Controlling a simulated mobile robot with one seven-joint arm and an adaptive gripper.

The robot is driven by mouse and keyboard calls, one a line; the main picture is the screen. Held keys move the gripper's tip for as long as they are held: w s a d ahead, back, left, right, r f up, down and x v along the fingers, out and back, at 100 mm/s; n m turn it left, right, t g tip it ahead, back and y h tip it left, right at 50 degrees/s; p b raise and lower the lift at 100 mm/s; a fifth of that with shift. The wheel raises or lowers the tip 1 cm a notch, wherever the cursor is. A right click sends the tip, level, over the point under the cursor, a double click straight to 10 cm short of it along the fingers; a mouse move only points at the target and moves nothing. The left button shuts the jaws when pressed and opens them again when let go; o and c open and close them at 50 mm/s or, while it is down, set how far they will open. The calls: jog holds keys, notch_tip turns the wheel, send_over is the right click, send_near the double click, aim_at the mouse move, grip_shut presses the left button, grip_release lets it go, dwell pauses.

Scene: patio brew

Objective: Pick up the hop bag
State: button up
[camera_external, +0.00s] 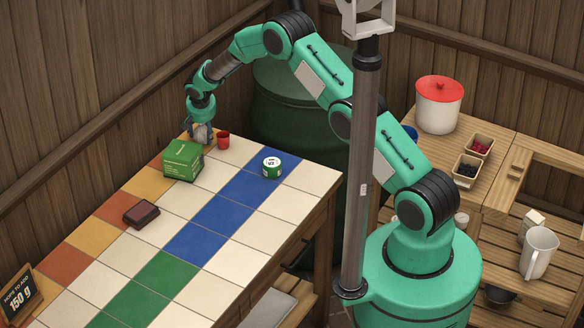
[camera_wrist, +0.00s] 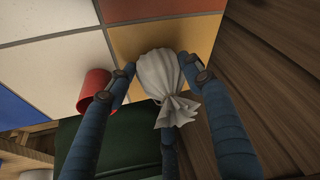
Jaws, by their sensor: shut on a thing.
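The hop bag is a small pale cloth bag with a gathered, tied neck. In the wrist view the hop bag (camera_wrist: 158,75) sits between the fingers of my gripper (camera_wrist: 157,70), its ruffled top toward the camera. My gripper is shut on it. In the external view my gripper (camera_external: 203,132) is at the far corner of the tiled table, just behind the green box, with part of the pale bag (camera_external: 202,134) showing between its fingers. I cannot tell whether the bag touches the table.
A red cup (camera_external: 223,140) stands close right of my gripper; it also shows in the wrist view (camera_wrist: 95,88). The green box (camera_external: 183,160) is just in front. A small tin (camera_external: 271,167) and a dark brown block (camera_external: 141,214) stand on the table. Wooden walls are close behind.

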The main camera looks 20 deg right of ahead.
jog(key=shift+r, duration=0.1)
notch_tip(320, 180, up, 10)
jog(key=shift+f+p, duration=0.1)
jog(key=shift+p, duration=0.8)
